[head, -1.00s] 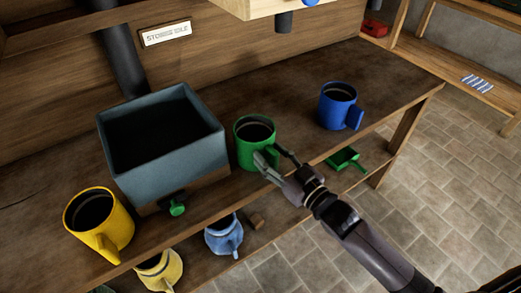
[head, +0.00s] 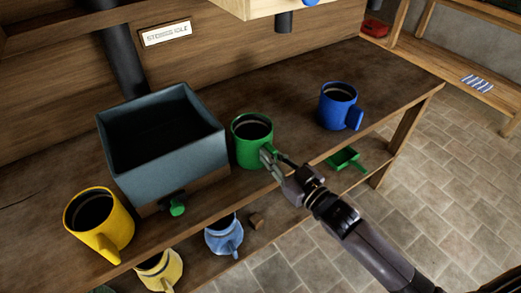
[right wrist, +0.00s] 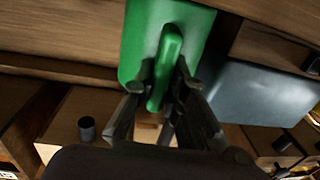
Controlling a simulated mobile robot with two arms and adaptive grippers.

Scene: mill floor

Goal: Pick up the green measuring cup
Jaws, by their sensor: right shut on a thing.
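The green measuring cup (head: 250,141) stands upright on the wooden workbench, between the grey-blue hopper box and the blue cup. In the right wrist view the green cup (right wrist: 146,40) fills the top middle, its handle pointing toward the camera. My right gripper (head: 275,160) reaches it from the front right. In the right wrist view its fingers (right wrist: 167,95) are on either side of the handle, shut on it. Whether the cup touches the bench is hard to tell. My left gripper is not in view.
A grey-blue box (head: 165,165) with a green knob (head: 177,208) stands left of the green cup. A yellow cup (head: 98,225) is farther left, a blue cup (head: 338,106) to the right. A lower shelf holds a green scoop (head: 342,157) and jugs (head: 223,236).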

